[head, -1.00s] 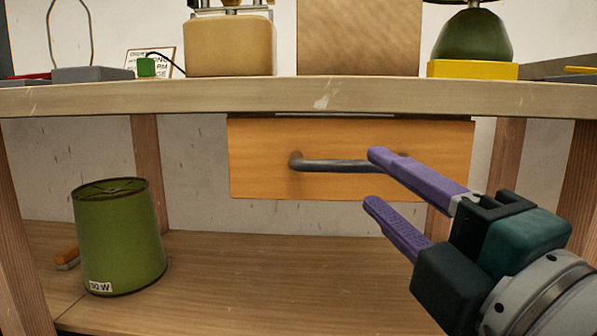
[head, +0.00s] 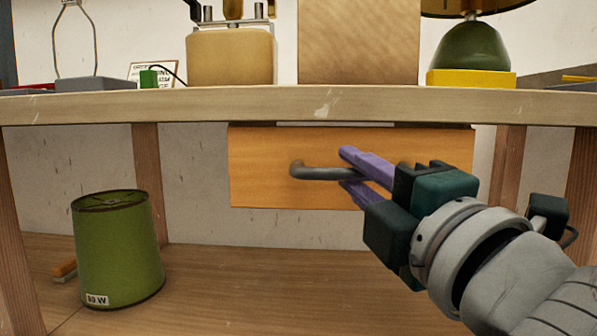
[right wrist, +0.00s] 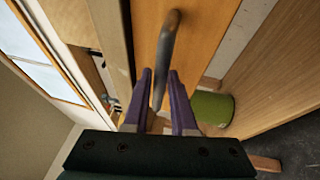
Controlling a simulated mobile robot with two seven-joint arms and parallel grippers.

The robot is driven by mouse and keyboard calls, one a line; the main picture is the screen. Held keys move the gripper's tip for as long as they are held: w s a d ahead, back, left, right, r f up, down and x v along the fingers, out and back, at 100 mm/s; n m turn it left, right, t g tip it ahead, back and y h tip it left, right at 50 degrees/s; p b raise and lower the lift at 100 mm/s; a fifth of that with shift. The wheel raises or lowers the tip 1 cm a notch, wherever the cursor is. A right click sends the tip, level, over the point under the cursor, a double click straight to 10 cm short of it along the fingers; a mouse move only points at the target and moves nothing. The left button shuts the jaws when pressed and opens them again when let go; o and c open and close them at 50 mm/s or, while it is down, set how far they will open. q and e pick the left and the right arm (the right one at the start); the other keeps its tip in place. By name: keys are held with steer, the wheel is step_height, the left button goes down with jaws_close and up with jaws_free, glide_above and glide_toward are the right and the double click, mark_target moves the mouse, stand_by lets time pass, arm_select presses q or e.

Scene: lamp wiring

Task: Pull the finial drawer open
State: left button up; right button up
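The drawer (head: 262,185) has an orange-brown wooden front and sits under the tabletop; it looks shut. I cannot read a label marking it as the finial drawer. Its dark grey bar handle (head: 318,173) runs across the front. My right gripper (head: 347,169) is at the right part of the handle, with one purple finger above the bar and one below. In the right wrist view the handle (right wrist: 168,40) passes between the parted fingers (right wrist: 160,74), with a small gap showing beside it. The fingers hide the handle's right end. My left gripper is out of view.
The tabletop edge (head: 200,106) runs just above the drawer. A green lampshade (head: 118,250) stands on the lower shelf (head: 250,290) at left. A green lamp base (head: 470,52) on a yellow block and a tan block (head: 232,57) stand on top. The shelf below the drawer is clear.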

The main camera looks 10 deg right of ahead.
jaws_close()
stand_by(1.0)
